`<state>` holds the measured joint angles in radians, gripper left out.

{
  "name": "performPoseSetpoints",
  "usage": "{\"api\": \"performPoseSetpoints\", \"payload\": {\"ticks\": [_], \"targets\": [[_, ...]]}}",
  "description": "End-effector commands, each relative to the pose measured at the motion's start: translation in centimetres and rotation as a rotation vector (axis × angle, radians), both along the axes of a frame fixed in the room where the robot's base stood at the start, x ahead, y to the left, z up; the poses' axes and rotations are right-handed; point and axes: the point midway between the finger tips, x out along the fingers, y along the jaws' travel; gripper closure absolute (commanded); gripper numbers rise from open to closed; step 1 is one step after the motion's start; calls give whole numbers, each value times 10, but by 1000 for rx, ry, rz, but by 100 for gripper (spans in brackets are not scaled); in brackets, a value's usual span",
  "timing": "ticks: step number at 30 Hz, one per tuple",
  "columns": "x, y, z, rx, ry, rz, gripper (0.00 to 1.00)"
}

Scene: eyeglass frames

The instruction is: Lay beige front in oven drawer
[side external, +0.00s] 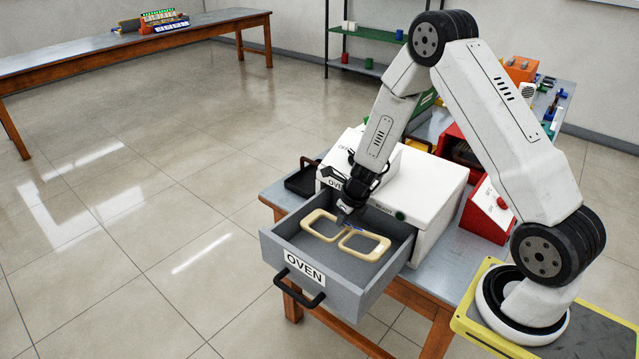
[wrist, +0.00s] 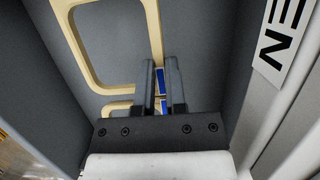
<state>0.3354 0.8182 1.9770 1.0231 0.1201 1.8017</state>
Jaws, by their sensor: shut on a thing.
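The beige front (side external: 364,246) is an eyeglass frame with two openings joined by a bridge. It is inside the open oven drawer (side external: 325,265), over the grey drawer floor. My gripper (side external: 346,222) reaches down into the drawer and is shut on the beige front near its middle. In the wrist view, the beige front (wrist: 156,40) runs up to the fingers of my gripper (wrist: 161,85), with small blue patches between them. I cannot tell whether the front touches the drawer floor.
The white oven (side external: 432,190) stands behind the drawer on the workbench (side external: 452,262). The drawer's grey walls surround the gripper closely, and a black handle (side external: 298,288) is on its front. A black tray (side external: 303,180) lies left of the oven; red boxes (side external: 487,212) stand right of it.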

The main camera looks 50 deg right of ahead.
Motion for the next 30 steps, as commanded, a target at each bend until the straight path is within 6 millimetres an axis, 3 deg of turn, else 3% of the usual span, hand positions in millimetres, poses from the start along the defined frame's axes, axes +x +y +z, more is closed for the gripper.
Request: {"api": "performPoseSetpoints", "payload": {"ticks": [30], "targets": [[0,0,-9,3,-1,1,100]]}}
